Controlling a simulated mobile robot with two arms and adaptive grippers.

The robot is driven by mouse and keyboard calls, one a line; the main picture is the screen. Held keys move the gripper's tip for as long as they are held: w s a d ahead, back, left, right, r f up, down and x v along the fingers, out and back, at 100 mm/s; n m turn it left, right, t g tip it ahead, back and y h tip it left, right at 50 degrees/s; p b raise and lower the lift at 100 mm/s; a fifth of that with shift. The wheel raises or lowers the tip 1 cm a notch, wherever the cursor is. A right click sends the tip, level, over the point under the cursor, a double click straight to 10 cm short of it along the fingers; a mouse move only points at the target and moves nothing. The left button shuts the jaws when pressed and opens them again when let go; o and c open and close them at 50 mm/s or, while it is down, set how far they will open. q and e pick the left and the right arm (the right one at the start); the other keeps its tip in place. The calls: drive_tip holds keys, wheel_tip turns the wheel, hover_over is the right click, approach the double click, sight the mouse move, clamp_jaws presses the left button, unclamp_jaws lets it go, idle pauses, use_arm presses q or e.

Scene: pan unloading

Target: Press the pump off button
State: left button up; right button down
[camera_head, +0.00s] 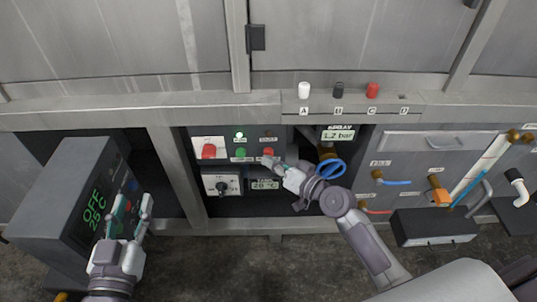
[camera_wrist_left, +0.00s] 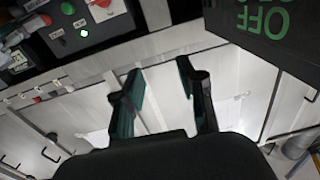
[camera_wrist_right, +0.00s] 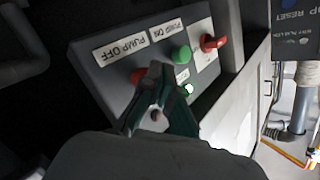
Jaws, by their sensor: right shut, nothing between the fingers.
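The pump off button (camera_head: 268,152) is a red round button on the dark control panel. In the right wrist view the red button (camera_wrist_right: 137,76) sits below the PUMP OFF label, partly behind my fingers. My right gripper (camera_head: 272,163) is shut and empty, with its tips right at this button. I cannot tell whether they touch it. The green pump on button (camera_head: 241,153) is to its left. A green lamp (camera_head: 239,135) on the panel is lit. My left gripper (camera_head: 131,208) is open and empty, in front of the grey box at the left.
The grey box (camera_head: 60,200) at the left shows OFF and 25°C. A red switch (camera_head: 209,151) and a black knob (camera_head: 222,187) are near the buttons. A blue valve handle (camera_head: 330,168) is close to my right gripper. Pipes and valves fill the right side.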

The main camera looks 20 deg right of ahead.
use_arm(q)
drive_tip(key=shift+d+r+h, duration=0.1)
drive_tip(key=shift+r+h, duration=0.2)
drive_tip(key=shift+r, duration=0.15)
use_arm(e)
drive_tip(key=shift+w+d, duration=0.15)
drive_tip(key=shift+w, duration=0.2)
idle(0.4)
drive_tip(key=shift+s, duration=0.1)
use_arm(q)
drive_tip(key=shift+s+f+g, duration=0.1)
drive_tip(key=shift+f+g, duration=0.3)
drive_tip(key=shift+f, duration=0.6)
use_arm(e)
drive_tip(key=shift+s+a, duration=0.25)
drive_tip(key=shift+s, duration=0.55)
drive_tip(key=shift+s, duration=0.1)
